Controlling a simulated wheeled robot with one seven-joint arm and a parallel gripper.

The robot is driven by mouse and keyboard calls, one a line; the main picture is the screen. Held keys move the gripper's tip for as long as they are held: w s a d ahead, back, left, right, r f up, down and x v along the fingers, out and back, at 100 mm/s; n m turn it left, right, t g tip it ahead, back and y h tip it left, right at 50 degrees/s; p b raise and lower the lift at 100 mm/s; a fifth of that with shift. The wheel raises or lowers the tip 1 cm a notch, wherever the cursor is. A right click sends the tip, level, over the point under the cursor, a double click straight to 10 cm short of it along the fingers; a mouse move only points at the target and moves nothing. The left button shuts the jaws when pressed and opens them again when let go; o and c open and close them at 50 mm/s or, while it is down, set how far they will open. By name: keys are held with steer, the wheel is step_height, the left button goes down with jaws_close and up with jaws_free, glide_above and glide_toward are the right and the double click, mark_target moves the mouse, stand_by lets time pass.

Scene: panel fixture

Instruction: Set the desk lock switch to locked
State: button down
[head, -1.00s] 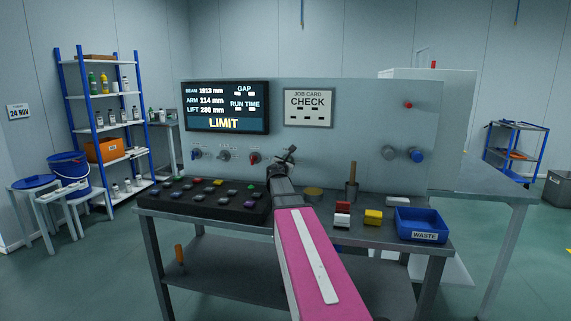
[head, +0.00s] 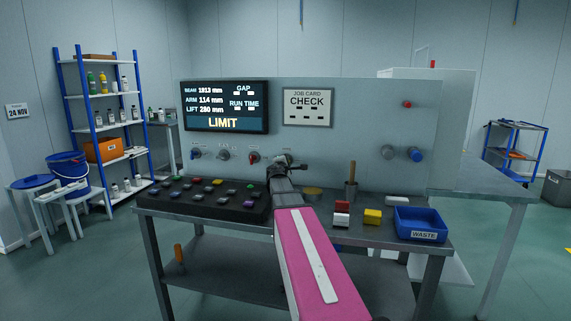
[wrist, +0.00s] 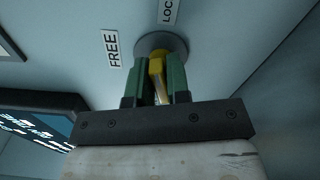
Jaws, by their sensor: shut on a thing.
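The lock switch shows in the wrist view as a yellow handle (wrist: 156,67) on a round grey base (wrist: 160,42) fixed to the panel. A FREE label (wrist: 112,49) is to its left and a partly cut-off label reading "LOC" (wrist: 168,10) is above it. The handle lies roughly upright in that picture, tilted slightly; I cannot tell which label it is set to. My gripper (wrist: 156,61) has its green fingers shut on the yellow handle, one on each side. In the head view my gripper (head: 287,160) is at the panel and hides most of the switch.
The display (head: 225,106) reads LIMIT, beside a job card (head: 307,107) reading CHECK. Knobs (head: 224,155) sit left of my gripper. A black button box (head: 200,200), coloured blocks (head: 373,217) and a blue waste bin (head: 420,224) stand on the desk.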

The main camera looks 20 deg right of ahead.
steer(key=shift+m, duration=1.6)
steer(key=shift+f, duration=0.1)
steer(key=c, duration=1.2)
jaws_free()
steer(key=shift+o, duration=0.2)
steer(key=shift+s, duration=0.1)
steer(key=v, duration=1)
steer(key=shift+s+a, duration=0.25)
steer(key=shift+s, duration=0.05)
